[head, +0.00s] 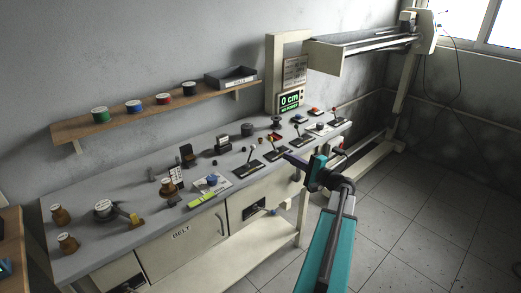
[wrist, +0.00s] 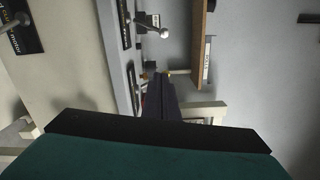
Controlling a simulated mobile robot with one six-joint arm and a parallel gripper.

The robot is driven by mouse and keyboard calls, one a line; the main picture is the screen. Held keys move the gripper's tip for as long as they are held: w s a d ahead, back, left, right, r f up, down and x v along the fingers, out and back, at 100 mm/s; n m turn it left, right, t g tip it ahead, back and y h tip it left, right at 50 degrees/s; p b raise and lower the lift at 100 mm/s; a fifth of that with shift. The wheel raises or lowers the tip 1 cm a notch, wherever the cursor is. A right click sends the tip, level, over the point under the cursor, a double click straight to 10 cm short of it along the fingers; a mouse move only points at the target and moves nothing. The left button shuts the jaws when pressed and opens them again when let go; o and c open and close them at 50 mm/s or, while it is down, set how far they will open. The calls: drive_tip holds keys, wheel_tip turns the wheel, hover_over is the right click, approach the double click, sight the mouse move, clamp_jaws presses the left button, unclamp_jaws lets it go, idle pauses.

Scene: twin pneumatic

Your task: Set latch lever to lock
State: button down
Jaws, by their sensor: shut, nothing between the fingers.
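Several small levers on dark label plates stand on the grey workbench (head: 130,225). One lever with a pale knob (head: 252,149) and a second lever (head: 270,139) stand left of my gripper (head: 289,156). Another lever (head: 333,111) stands farther back to the right. The labels are too small to tell which is the latch lever. My gripper is shut and empty, by the bench's front edge. In the wrist view, the dark fingers (wrist: 165,95) point towards a round-knobbed lever (wrist: 164,33), apart from it. Another lever (wrist: 18,20) shows at upper left.
A tall frame with a green "0 cm" display (head: 291,100) stands at the back of the bench. A wall shelf (head: 160,112) holds several spools and a grey tray (head: 230,76). Cabinet doors (head: 182,240) line the bench front.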

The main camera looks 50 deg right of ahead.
drive_tip(key=shift+w, duration=0.25)
drive_tip(key=w+p, duration=0.3)
drive_tip(key=w, duration=0.6)
drive_tip(key=shift+w+d, duration=0.1)
drive_tip(key=shift+w, duration=0.1)
drive_tip(key=shift+w+a+r+p, duration=0.15)
drive_tip(key=shift+w+a+p, duration=0.05)
drive_tip(key=shift+a+p, duration=0.1)
drive_tip(key=shift+w+a+r+p, duration=0.15)
drive_tip(key=shift+a+p, duration=0.1)
drive_tip(key=shift+a, duration=0.25)
drive_tip(key=shift+w+a+r+p, duration=0.1)
drive_tip(key=shift+a+p, duration=0.15)
drive_tip(key=shift+a, duration=0.2)
drive_tip(key=shift+w+a, duration=0.2)
drive_tip(key=shift+a, duration=0.45)
